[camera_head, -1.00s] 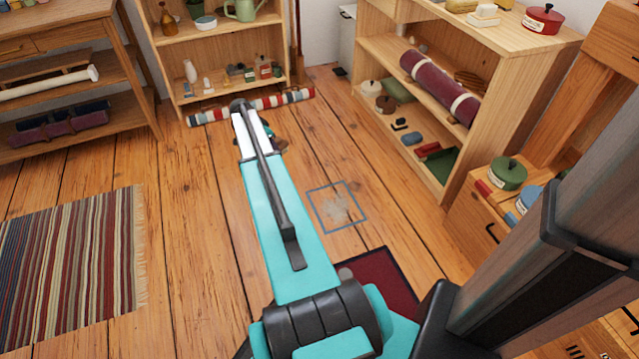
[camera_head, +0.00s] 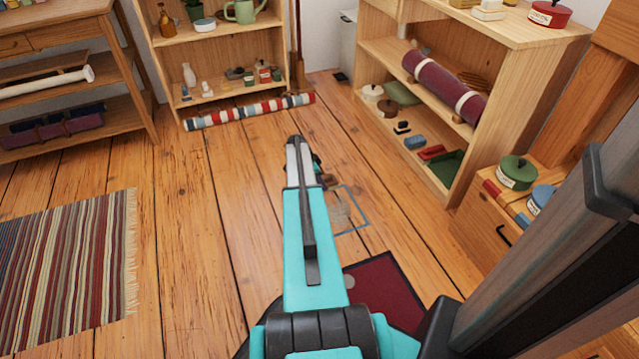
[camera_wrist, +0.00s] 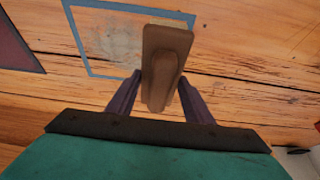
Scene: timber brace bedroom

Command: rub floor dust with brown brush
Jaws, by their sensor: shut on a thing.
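The dust (camera_head: 340,208) is a pale grey patch on the floorboards inside a thin blue-grey square outline (camera_head: 362,222). The patch also shows in the wrist view (camera_wrist: 118,42). My gripper (camera_wrist: 155,85) is shut on the brown brush (camera_wrist: 166,52), a block with a rounded grip between the two dark fingers. In the wrist view the brush overlaps the right part of the outlined square. I cannot tell whether it touches the floor. In the head view my arm hides most of the gripper, and a bit of the brush (camera_head: 327,180) shows by the square's upper left corner.
A dark red mat (camera_head: 385,290) lies just in front of the square. A striped rug (camera_head: 70,265) lies at left. An open shelf (camera_head: 455,165) stands at right, and a rolled striped textile (camera_head: 250,110) lies before the back shelf.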

